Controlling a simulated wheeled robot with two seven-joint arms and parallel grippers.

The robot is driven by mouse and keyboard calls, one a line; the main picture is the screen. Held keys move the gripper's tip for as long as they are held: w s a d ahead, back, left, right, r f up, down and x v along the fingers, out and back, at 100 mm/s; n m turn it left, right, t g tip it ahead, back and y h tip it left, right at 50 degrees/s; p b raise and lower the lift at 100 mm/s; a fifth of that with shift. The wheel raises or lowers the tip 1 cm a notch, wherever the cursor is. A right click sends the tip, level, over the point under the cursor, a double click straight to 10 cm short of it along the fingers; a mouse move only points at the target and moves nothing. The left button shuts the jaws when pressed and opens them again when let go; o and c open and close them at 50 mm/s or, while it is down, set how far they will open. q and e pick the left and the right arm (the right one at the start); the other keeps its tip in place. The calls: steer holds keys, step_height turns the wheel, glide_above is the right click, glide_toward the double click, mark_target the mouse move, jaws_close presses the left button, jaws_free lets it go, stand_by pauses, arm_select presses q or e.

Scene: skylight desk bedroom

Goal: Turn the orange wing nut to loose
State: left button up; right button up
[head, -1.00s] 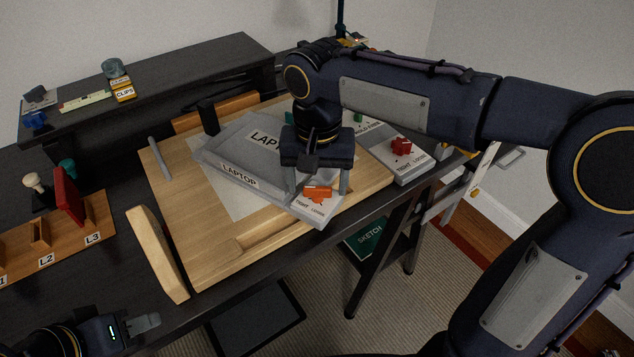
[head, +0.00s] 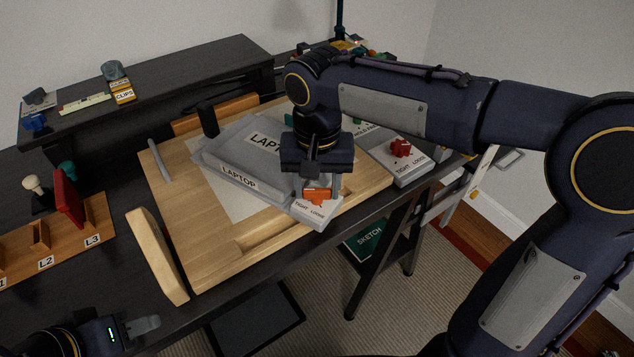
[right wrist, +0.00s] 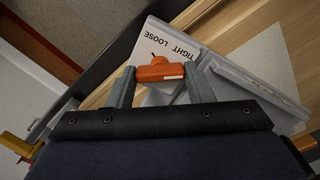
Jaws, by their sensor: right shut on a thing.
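The orange wing nut (head: 317,194) sits on a grey plate (head: 318,212) marked TIGHT and LOOSE, at the front right corner of the grey laptop block. My right gripper (head: 320,188) reaches down over it and is shut on it. In the right wrist view the wing nut (right wrist: 160,72) lies between the two fingers of the right gripper (right wrist: 160,78), with the TIGHT and LOOSE words beyond. My left gripper (head: 145,325) is at the lower left, away from the wing nut; its jaw gap is not clear.
The laptop block (head: 235,178) lies on a wooden board (head: 290,245). A red wing nut (head: 401,148) on another TIGHT/LOOSE plate is to the right. A curved wooden piece (head: 158,255) lies at the board's left edge. A rack (head: 70,235) with labelled slots stands further left.

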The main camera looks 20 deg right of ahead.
arm_select(q)
step_height(320, 180, up, 2)
steer(key=shift+r+p, duration=0.25)
steer(key=shift+p, duration=0.95)
arm_select(e)
steer(key=n, duration=0.5)
steer(key=shift+r, duration=0.1)
arm_select(q)
step_height(320, 180, up, 2)
steer(key=shift+r+p, duration=0.1)
steer(key=shift+p, duration=1)
arm_select(e)
steer(key=n, duration=0.6)
steer(key=shift+n, duration=0.3)
steer(key=n+p, duration=0.2)
steer(key=n, duration=0.4)
arm_select(q)
step_height(320, 180, up, 4)
steer(key=shift+r+p, duration=0.1)
steer(key=shift+p, duration=0.95)
arm_select(e)
steer(key=n, duration=0.5)
steer(key=shift+n, duration=0.4)
steer(key=o, duration=1)
